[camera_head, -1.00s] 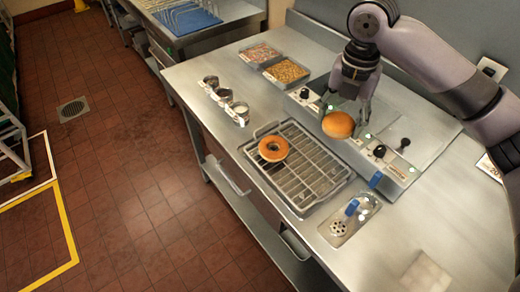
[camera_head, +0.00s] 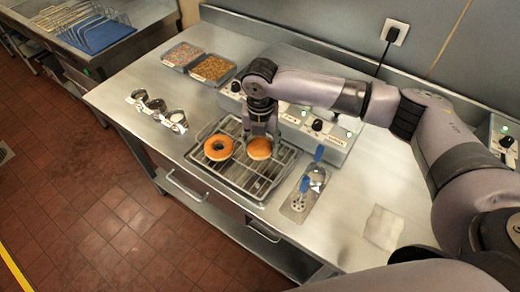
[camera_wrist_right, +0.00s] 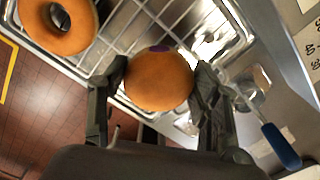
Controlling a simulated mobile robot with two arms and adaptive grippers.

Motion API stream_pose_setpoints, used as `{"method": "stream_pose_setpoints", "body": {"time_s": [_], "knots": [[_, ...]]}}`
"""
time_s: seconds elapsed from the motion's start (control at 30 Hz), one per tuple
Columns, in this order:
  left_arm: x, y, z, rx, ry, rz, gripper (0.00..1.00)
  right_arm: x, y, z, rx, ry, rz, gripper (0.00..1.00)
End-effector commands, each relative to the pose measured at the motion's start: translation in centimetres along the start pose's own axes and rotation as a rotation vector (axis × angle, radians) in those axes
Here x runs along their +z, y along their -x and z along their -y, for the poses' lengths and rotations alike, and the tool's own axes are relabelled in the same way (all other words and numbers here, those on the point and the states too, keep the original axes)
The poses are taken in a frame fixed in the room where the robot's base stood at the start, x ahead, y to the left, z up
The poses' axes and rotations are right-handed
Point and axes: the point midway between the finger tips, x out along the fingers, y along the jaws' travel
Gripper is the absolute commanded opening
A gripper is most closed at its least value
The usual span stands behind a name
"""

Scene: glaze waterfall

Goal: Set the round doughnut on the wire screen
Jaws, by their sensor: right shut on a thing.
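The round doughnut (camera_head: 259,149) is a golden-brown ball without a hole. In the right wrist view the round doughnut (camera_wrist_right: 159,80) sits between my two fingers, with a small purple spot on its far side. My right gripper (camera_head: 260,136) is shut on it, over the right part of the wire screen (camera_head: 244,180). I cannot tell whether the doughnut touches the wires. The wire screen also shows in the right wrist view (camera_wrist_right: 140,22). A ring doughnut (camera_head: 218,148) lies on the screen to the left, apart from the round one. My left gripper is not in view.
Blue-handled tools (camera_head: 304,185) lie in a small tray right of the screen. A control panel (camera_head: 318,128) stands behind it. Small metal cups (camera_head: 157,107) and two topping trays (camera_head: 212,68) are at the left. The screen's front part is free.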

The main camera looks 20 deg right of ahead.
Motion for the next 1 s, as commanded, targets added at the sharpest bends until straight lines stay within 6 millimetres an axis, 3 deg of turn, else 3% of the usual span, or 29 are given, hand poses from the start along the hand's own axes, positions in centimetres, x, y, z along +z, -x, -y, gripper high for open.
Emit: {"method": "stream_pose_setpoints", "body": {"time_s": [0.3, 0.7, 0.73, 1.0], "knots": [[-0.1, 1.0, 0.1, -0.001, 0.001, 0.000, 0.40, -0.1, -4.0, 0.0, -0.002, 0.000, -0.002, 0.30], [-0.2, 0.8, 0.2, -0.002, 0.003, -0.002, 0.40, -0.1, -4.6, 0.0, -0.001, 0.000, -0.001, 0.30], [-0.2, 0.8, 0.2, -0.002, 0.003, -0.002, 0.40, 0.0, -4.6, 0.0, -0.001, 0.000, 0.000, 0.59], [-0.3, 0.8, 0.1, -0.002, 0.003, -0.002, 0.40, -0.1, -4.5, 0.0, -0.001, 0.000, 0.000, 0.77]]}}
